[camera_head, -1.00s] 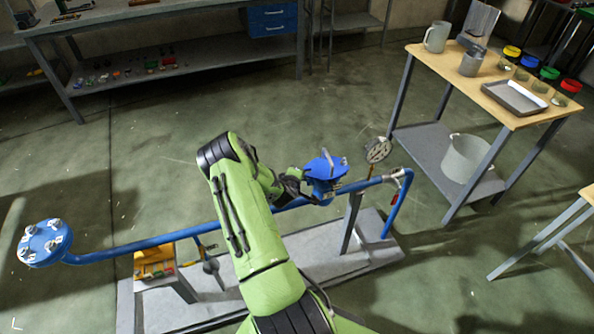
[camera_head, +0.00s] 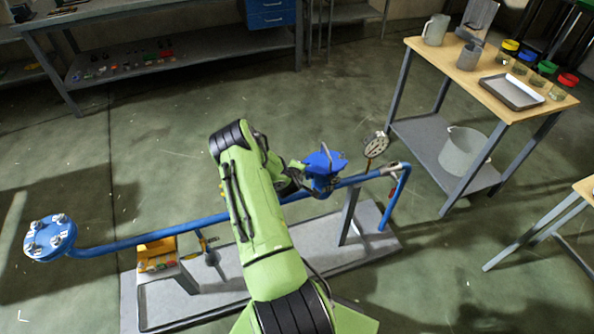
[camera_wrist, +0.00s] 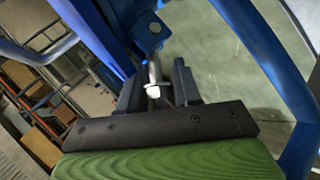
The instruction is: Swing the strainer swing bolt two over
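The blue strainer (camera_head: 322,182) stands on the blue pipe right of centre in the head view, its blue cover (camera_head: 326,160) on top. A metal swing bolt (camera_wrist: 154,76) with a pale end shows in the wrist view, beside a blue lug with a hole (camera_wrist: 155,28). My gripper (camera_head: 302,180) is at the strainer's left side in the head view. In the wrist view its dark fingers (camera_wrist: 160,90) are apart, with the bolt between them and gaps visible. I cannot tell whether a finger touches the bolt. The arm hides part of the strainer's near side.
The blue pipe (camera_head: 130,242) runs left to a bolted flange (camera_head: 50,238). A dial gauge (camera_head: 374,145) stands close right of the strainer. A grey base plate (camera_head: 320,240) lies below. A wooden-topped table (camera_head: 465,85) stands at the right, with open floor between.

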